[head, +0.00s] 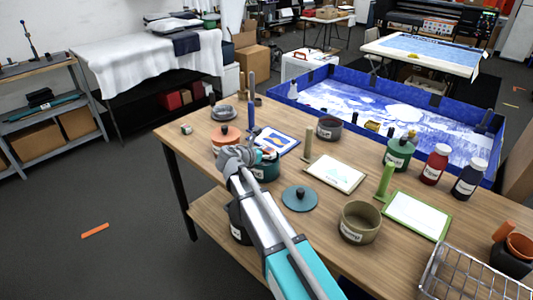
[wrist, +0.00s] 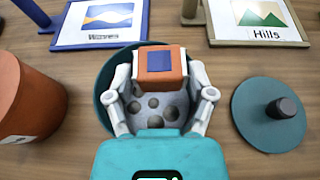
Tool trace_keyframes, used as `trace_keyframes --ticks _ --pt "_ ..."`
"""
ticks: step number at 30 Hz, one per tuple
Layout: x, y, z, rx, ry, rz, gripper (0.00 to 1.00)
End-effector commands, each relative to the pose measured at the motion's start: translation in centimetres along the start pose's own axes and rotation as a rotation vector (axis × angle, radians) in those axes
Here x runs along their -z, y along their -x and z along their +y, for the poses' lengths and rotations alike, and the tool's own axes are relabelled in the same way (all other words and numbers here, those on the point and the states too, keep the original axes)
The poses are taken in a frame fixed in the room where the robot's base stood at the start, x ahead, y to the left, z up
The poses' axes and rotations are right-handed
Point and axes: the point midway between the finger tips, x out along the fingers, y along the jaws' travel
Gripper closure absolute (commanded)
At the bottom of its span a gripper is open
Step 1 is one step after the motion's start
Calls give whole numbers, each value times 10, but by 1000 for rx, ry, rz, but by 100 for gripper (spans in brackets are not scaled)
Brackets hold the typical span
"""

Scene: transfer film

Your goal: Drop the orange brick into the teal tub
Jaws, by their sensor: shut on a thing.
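The orange brick (wrist: 160,62), with a blue square on its face, is between the fingers of my gripper (wrist: 160,78) in the wrist view. My gripper is shut on it. The teal tub (wrist: 106,76) lies behind and below the brick, and its round rim shows around the fingers. How high the brick is above the tub I cannot tell. The teal lid (head: 299,199) with a dark knob lies flat to the right of the tub.
An orange pot (head: 225,139) stands close left of the tub. A Waves picture card (wrist: 100,22) and a Hills card (wrist: 258,22) lie behind.

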Motion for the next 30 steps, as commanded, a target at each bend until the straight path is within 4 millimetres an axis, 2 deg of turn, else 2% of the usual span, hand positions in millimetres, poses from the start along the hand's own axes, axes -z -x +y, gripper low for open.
trace_keyframes --ticks 14,15,19,30 --pt "4 -3 -1 2 -1 0 62" --pt "4 -3 -1 2 -1 0 24" --pt "4 -3 -1 2 -1 0 0" --pt "4 -3 -1 2 -1 0 0"
